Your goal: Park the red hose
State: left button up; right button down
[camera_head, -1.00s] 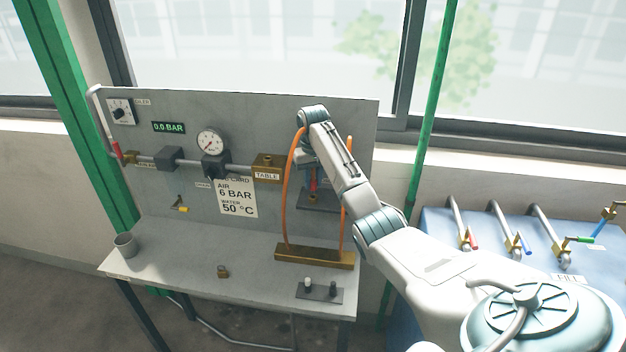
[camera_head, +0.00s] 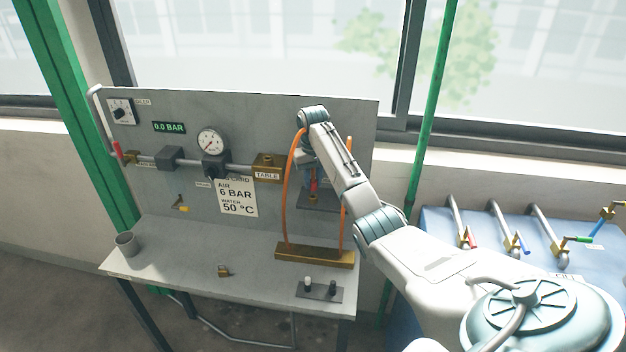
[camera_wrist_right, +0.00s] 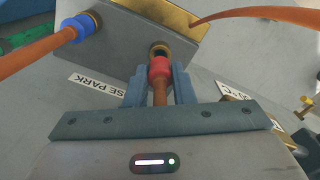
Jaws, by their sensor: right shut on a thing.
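My right gripper (camera_wrist_right: 156,88) is shut on the end of the red hose, just behind its red collar (camera_wrist_right: 160,70). The collar sits right at a brass-ringed port (camera_wrist_right: 159,50) in the grey hose park block (camera_wrist_right: 122,45); how deep it is in, I cannot tell. A blue-collared hose end (camera_wrist_right: 78,27) meets the same block beside it. In the head view my right arm hides most of the gripper, and a red part (camera_head: 314,185) shows below the wrist before the panel. Orange hoses (camera_head: 288,195) rise from a brass manifold (camera_head: 315,257). My left gripper is out of view.
The panel carries a gauge (camera_head: 210,142), a pipe and a card (camera_head: 237,196). On the bench are a grey cup (camera_head: 126,244), a brass fitting (camera_head: 223,270) and a small switch plate (camera_head: 319,291). A blue unit with several metal arms (camera_head: 495,235) stands at right.

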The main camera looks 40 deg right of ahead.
aim_at(313, 180)
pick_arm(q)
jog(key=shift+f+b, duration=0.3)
pick_arm(e)
jog(key=shift+f, duration=1.4)
jog(key=c, duration=1.1)
grip_release()
jog(key=shift+c, duration=0.2)
jog(key=shift+f, duration=0.1)
notch_tip(313, 180, up, 10)
jog(key=shift+a+r+p, duration=0.1)
jog(key=shift+p, duration=0.2)
jog(key=shift+r, duration=0.35)
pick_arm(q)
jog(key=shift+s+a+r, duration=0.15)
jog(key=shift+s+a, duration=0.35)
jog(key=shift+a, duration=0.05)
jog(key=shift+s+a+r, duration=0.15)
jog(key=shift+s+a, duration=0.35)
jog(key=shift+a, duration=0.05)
pick_arm(e)
jog(key=shift+w, duration=0.1)
jog(key=shift+d+f, duration=0.1)
jog(key=shift+d, duration=0.1)
jog(key=shift+a, duration=0.1)
